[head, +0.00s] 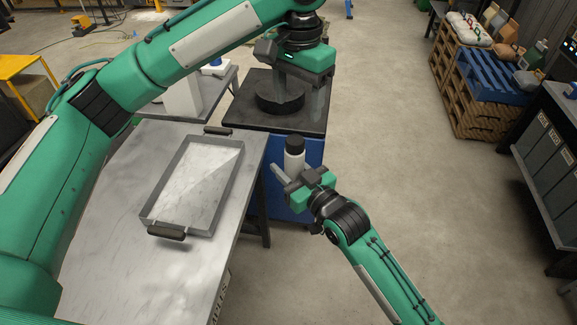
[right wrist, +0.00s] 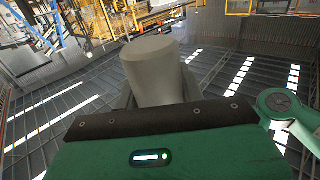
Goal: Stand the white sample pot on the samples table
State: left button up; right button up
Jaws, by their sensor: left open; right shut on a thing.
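The white sample pot (head: 294,160) has a black lid and looks upright in the head view. My right gripper (head: 291,175) is shut on it, off the right edge of the metal table. In the right wrist view the pot (right wrist: 155,70) is a greyish cylinder between the fingers. The metal table (head: 105,225) has partly visible letters on its front edge, so it appears to be the samples table. My left gripper (head: 298,95) is open, pointing down by a black round object (head: 280,96) on a dark-topped blue cabinet (head: 240,112). Its fingertips are partly hard to make out.
A shallow metal tray (head: 150,217) with dark handles takes up the middle of the metal table; bare surface lies left and in front of it. A smaller table (head: 215,85) stands behind. Pallets (head: 478,110) stand far right. The floor between is clear.

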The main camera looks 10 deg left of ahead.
aim_at(157, 305)
jog(key=k+l, duration=0.35)
jog(key=l, duration=0.15)
jog(key=k+l, duration=0.4)
jog(key=l, duration=0.15)
jog(key=k+l, duration=0.35)
jog(key=l, duration=0.15)
